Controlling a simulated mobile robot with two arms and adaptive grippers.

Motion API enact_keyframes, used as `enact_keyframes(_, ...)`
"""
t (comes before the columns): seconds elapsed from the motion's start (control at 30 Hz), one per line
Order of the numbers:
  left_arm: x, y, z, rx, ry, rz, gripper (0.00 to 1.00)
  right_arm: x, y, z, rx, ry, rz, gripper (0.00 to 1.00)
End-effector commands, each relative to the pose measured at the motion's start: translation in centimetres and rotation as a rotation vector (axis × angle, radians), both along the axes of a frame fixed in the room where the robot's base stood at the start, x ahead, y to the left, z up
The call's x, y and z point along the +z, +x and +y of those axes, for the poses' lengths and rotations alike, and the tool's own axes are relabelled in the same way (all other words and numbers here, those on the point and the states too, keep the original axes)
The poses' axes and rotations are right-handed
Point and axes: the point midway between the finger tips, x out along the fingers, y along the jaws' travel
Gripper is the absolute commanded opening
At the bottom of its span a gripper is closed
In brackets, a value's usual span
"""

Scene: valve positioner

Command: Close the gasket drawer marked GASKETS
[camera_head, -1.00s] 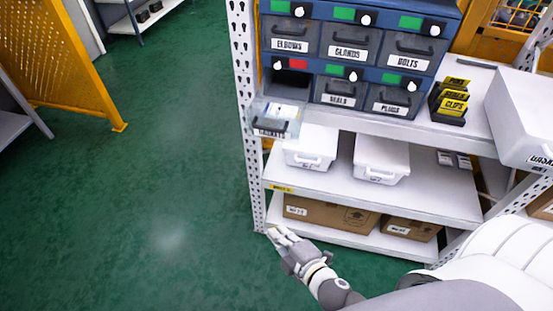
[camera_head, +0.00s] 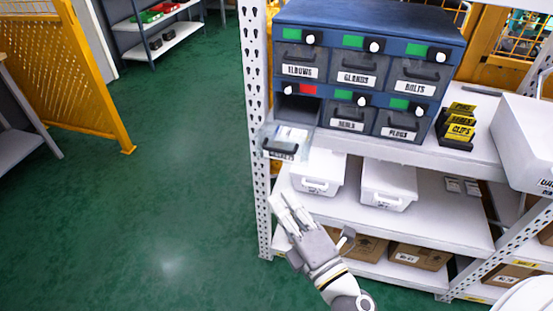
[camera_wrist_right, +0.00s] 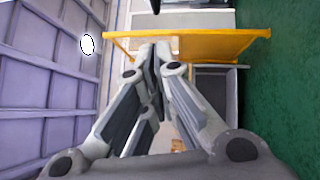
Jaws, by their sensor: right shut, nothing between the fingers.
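The gasket drawer (camera_head: 285,142) is the lower left drawer of the blue cabinet (camera_head: 370,22). It is pulled out toward me, and its slot (camera_head: 299,106) behind is open and dark. The drawer is clear, with pale contents, a dark handle and a label too small to read surely. A red marker (camera_head: 308,89) shows above its slot. My right gripper (camera_head: 284,207) is shut and empty, below and in front of the drawer, apart from it. In the right wrist view its fingers (camera_wrist_right: 158,62) meet at the tips. The left gripper is not in view.
The other cabinet drawers, such as GLANDS (camera_head: 357,70), are shut, with green markers. White bins (camera_head: 319,172) stand on the shelf below. A perforated white post (camera_head: 257,120) rises just left of the drawer. Green floor (camera_head: 160,215) on the left is clear.

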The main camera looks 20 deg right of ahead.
Motion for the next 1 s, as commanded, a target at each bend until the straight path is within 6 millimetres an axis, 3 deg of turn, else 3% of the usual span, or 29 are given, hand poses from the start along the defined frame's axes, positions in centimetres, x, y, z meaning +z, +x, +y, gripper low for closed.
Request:
enact_keyframes(0.03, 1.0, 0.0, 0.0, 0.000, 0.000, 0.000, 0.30, 0.7, 0.8, 0.2, 0.001, -0.001, -0.002, 0.00)
enact_keyframes(0.33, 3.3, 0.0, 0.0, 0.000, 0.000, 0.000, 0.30, 1.2, 5.5, 1.1, 0.000, -0.001, -0.001, 0.00)
enact_keyframes(0.5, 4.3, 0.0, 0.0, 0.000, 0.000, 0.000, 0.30, 1.5, 7.5, -0.3, 0.000, -0.002, 0.001, 0.00)
enact_keyframes(1.0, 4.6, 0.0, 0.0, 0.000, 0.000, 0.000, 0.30, 1.5, 8.6, -1.1, 0.001, 0.000, 0.002, 0.00)
